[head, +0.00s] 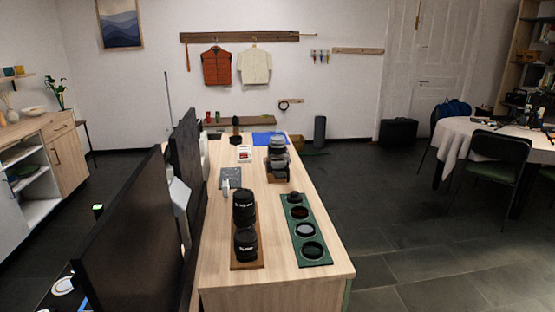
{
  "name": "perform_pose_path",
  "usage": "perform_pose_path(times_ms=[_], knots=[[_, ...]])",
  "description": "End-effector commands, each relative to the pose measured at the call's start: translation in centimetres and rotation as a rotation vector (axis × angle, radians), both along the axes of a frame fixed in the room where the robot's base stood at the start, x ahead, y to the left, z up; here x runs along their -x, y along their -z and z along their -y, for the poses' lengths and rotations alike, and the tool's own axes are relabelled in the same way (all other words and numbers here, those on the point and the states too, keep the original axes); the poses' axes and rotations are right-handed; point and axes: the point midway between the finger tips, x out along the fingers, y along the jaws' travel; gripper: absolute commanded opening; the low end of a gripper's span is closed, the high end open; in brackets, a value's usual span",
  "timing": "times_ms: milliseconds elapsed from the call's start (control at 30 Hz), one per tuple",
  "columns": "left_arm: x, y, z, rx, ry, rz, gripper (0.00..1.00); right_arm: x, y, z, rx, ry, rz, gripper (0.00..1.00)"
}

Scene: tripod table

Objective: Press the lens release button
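A dark camera with a lens (277,158) stands on a small wooden base on the far half of the long light-wood table (218,285). The lens release button is too small to make out at this distance. Two black lenses stand upright on a wooden board (249,266) on the near half of the table; one is the nearer lens (247,244) and the other the farther lens (243,207). Neither of my grippers shows in the head view, so I cannot see what they hold.
A green tray (316,263) with round filters lies right of the lenses. Dark monitor-like panels (125,232) stand along the table's left side. A blue mat (268,138) lies at its far end. Open floor (415,245) lies to the right, before a round table (470,140) with chairs.

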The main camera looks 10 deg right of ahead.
Motion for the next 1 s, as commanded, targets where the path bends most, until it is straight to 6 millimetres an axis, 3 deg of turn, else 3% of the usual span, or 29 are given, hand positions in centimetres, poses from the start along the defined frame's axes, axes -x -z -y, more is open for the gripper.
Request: perform_pose_path(times_ms=[33,133,167,467,1000], knots=[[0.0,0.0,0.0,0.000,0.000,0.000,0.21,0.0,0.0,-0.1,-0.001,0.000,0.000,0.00],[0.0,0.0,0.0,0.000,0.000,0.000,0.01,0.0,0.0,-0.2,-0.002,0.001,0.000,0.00],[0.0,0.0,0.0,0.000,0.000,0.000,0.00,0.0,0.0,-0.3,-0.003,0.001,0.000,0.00],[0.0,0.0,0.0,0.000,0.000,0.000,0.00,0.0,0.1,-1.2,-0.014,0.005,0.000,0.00],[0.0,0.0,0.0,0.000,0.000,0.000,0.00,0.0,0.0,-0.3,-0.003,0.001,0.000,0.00]])
